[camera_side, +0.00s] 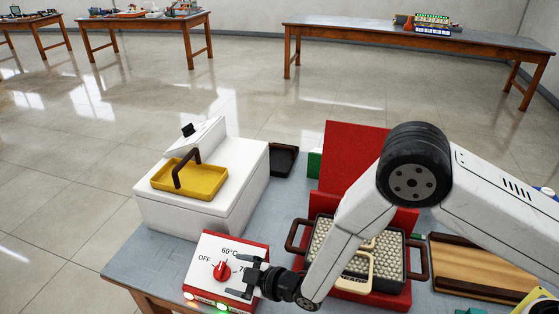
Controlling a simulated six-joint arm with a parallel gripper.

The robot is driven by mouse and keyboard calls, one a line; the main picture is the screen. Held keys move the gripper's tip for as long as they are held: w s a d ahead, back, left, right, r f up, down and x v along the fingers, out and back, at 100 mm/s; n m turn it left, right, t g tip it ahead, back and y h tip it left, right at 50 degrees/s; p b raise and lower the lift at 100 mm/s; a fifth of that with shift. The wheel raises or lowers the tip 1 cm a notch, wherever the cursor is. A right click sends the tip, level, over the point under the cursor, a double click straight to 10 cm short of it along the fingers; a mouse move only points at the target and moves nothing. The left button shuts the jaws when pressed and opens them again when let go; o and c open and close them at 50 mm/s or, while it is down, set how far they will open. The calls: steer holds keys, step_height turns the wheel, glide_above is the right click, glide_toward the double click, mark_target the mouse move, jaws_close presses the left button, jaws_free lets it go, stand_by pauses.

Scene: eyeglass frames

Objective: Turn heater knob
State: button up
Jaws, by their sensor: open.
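The heater control box (204,244) has a white face with a red border and stands at the front left of the table. Its red knob (221,270) sits in the middle of the face, among the printed labels OFF, 60°C and a partly hidden one starting with 7. My gripper (233,274) is open, with its dark fingers pointing left towards the face, just right of the knob. I cannot tell whether the fingers touch the knob. Lights glow along the box's lower edge, one of them green (222,306).
A white unit (206,215) with a yellow handled tray (188,182) stands behind the box. A red heater (356,155) with a bead-filled, two-handled pan (416,262) is on the right, partly behind my arm. A wooden tray (470,264) lies further right. A black tray (283,160) is at the back.

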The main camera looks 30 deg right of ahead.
mark_target(223, 270)
steer(key=shift+x, duration=2.85)
steer(key=c, duration=1.2)
steer(key=shift+c, duration=0.3)
steer(key=shift+w+r+n+g+y, duration=0.15)
steer(key=shift+n+g+y, duration=0.55)
steer(key=shift+n+g, duration=0.8)
steer(key=o, duration=1.3)
steer(key=shift+c, duration=0.2)
steer(key=shift+d, duration=0.15)
